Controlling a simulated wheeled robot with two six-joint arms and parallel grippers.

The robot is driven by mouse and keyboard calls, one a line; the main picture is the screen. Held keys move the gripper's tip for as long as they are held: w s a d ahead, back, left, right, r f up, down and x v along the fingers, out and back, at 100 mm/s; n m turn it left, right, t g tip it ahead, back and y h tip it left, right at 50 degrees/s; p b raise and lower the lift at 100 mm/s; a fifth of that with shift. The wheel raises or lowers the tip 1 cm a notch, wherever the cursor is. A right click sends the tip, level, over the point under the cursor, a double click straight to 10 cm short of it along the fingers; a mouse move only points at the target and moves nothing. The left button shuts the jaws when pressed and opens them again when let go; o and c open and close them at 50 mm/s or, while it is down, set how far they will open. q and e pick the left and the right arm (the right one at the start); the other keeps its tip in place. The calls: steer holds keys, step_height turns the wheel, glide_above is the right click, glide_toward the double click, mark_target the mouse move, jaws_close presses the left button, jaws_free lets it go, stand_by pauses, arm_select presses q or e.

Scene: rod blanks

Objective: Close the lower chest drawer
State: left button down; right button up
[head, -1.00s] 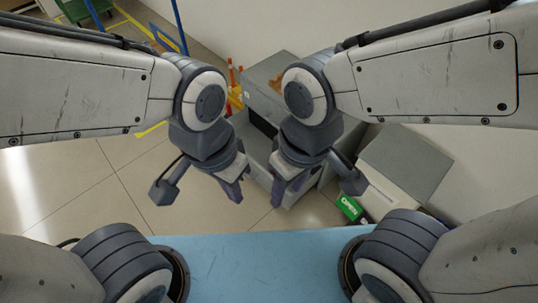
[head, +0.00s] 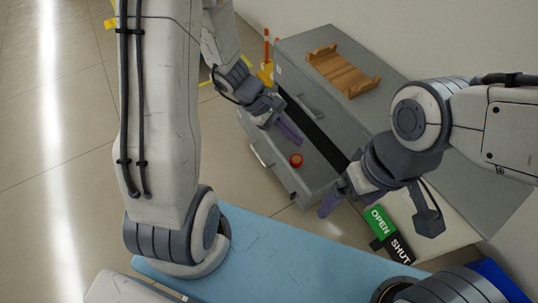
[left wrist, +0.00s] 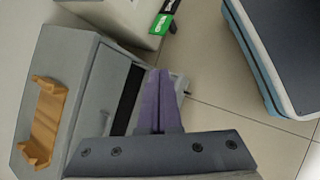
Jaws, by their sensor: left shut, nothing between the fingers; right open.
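The grey chest (head: 375,130) stands beyond the blue surface. Its lower drawer (head: 277,172) is pulled out, with a bar handle on its front, and a small red round object (head: 296,160) lies inside. The drawer above looks shut. My left gripper (head: 291,130) is shut and empty, over the open drawer near the chest's face. In the left wrist view its purple fingers (left wrist: 158,95) lie together in front of the chest (left wrist: 85,75) and hide part of the drawer. My right gripper (head: 332,202) is open and empty, near the drawer's right end.
A wooden cradle (head: 343,70) sits on the chest top. An OPEN/SHUT sign (head: 388,233) is on a pale box right of the drawer. The blue surface (head: 270,255) is in front; floor left of the drawer is clear.

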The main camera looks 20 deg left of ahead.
arm_select(q)
steer(key=w+a+f+n+t+y+b, duration=0.1)
steer(key=w+a+f+n+t+b, duration=0.2)
steer(key=a+f+n, duration=0.6)
steer(key=w+a+f+n+t+y+b, duration=0.1)
steer(key=a+f+n+t+y+b, duration=0.3)
steer(key=a+f, duration=0.9)
steer(key=n+h+b, duration=0.1)
steer(key=h+b, duration=0.1)
steer(key=b, duration=0.6)
glide_toward(272, 151)
steer(key=shift+g, duration=0.4)
steer(key=x, duration=0.5)
steer(key=shift+f, duration=0.2)
steer(key=shift+w+d+r, duration=0.1)
steer(key=shift+w+d, duration=0.1)
steer(key=shift+w, duration=0.15)
arm_select(e)
step_height(272, 151, down, 18)
steer(key=shift+r, duration=0.15)
